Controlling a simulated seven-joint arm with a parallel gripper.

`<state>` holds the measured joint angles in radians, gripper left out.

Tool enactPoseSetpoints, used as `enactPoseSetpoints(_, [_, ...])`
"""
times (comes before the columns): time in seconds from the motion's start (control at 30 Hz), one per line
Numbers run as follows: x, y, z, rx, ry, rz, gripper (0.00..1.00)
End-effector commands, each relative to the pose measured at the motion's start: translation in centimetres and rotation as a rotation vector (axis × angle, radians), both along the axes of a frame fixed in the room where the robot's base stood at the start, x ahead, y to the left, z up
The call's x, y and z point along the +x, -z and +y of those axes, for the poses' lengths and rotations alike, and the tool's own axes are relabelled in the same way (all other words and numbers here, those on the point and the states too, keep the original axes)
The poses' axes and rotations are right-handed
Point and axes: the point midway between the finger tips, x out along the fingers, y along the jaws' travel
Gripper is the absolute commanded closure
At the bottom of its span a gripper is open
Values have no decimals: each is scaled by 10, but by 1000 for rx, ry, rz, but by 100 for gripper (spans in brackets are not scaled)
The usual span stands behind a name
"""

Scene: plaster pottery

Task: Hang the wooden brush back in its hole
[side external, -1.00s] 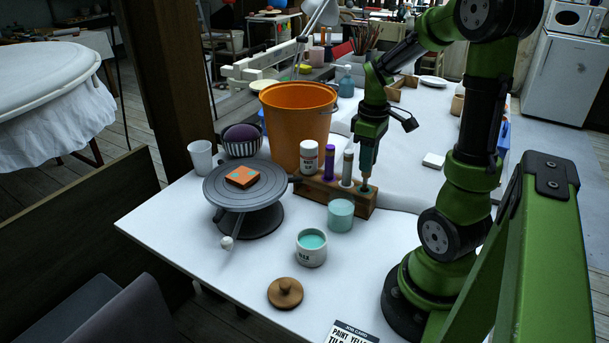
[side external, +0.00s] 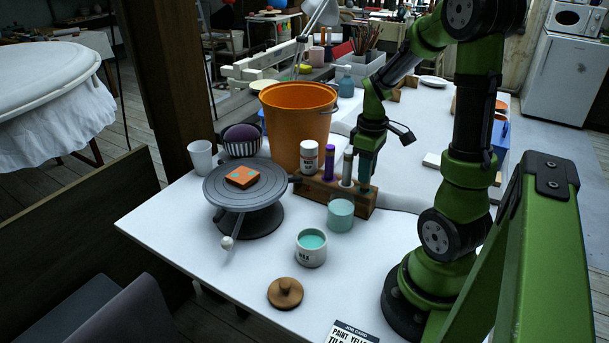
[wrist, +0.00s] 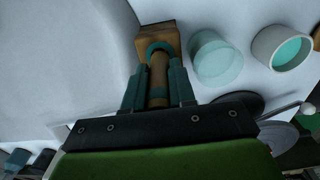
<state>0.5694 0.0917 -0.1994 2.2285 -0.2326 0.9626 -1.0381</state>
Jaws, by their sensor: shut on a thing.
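The wooden rack (side external: 330,196) stands on the white table and holds a white bottle (side external: 309,158), a purple-capped tube (side external: 328,162) and a grey tube (side external: 347,168). My gripper (side external: 365,184) is low over the rack's right end, pointing down. In the wrist view my gripper (wrist: 158,100) is shut on the brown wooden brush (wrist: 158,78), its fingers on either side of the handle. The brush lines up with the rack's end (wrist: 159,32), at a teal ring. The fingers mostly hide the brush in the side view, and I cannot tell how deep it sits in its hole.
A glass of teal liquid (side external: 340,216) stands close in front of the rack, and a white teal-filled jar (side external: 311,247) nearer the front. An orange bucket (side external: 298,125) stands behind. A turntable (side external: 245,190) is left; a wooden lid (side external: 285,292) lies in front.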

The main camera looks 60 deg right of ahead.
Motion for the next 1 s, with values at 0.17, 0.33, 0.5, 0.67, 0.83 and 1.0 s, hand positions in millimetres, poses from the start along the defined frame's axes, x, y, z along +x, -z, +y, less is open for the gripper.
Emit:
enactPoseSetpoints(0.17, [0,0,0,0,0,0,100])
enactPoseSetpoints(0.33, [0,1,0,0,0,1,100])
enactPoseSetpoints(0.5, [0,4,0,0,0,1,100])
enactPoseSetpoints(0.67, [0,6,0,0,-1,0,100])
enactPoseSetpoints(0.83, [0,9,0,0,0,0,100])
enactPoseSetpoints(1.0, [0,9,0,0,0,0,58])
